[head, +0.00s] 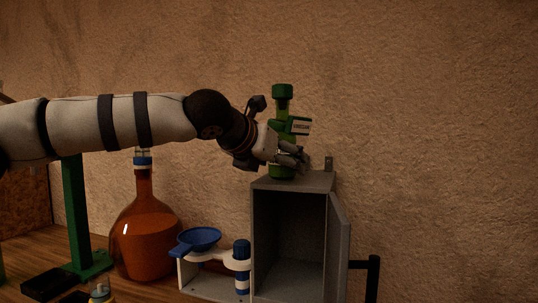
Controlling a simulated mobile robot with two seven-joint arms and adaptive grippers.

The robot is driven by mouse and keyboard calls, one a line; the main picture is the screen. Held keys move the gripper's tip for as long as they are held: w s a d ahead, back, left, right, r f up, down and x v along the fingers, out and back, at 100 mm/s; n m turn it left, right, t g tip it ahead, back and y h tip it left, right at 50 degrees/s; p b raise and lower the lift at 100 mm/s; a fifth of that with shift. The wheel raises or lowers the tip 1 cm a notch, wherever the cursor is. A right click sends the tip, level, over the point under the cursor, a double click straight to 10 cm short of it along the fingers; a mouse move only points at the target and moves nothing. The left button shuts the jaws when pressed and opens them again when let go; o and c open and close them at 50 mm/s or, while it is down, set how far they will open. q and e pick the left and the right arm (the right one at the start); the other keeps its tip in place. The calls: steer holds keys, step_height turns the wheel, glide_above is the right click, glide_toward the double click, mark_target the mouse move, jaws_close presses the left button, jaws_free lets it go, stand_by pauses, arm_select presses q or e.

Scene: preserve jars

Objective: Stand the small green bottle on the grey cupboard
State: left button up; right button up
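The small green bottle (282,92) is upright, with its base at the top of the grey cupboard (262,184). Its foot appears to touch the cupboard top, though I cannot be sure of full contact. My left gripper (292,150) reaches in from the left, with its fingers around the bottle's lower middle. The fingers seem closed on the bottle and hide part of it. The cupboard's door stands open to the right, and its inside looks empty. My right gripper is not in view.
A large orange-brown flask (146,245) stands left of the cupboard. A white rack (205,284) with a blue funnel (198,238) and a blue-capped tube (242,262) stands between them. A green post (76,212) is at the left. The open door (339,245) projects at the right.

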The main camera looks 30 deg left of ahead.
arm_select(q)
steer(key=v, duration=1.1)
steer(key=shift+s+r, duration=0.15)
steer(key=shift+s, duration=0.2)
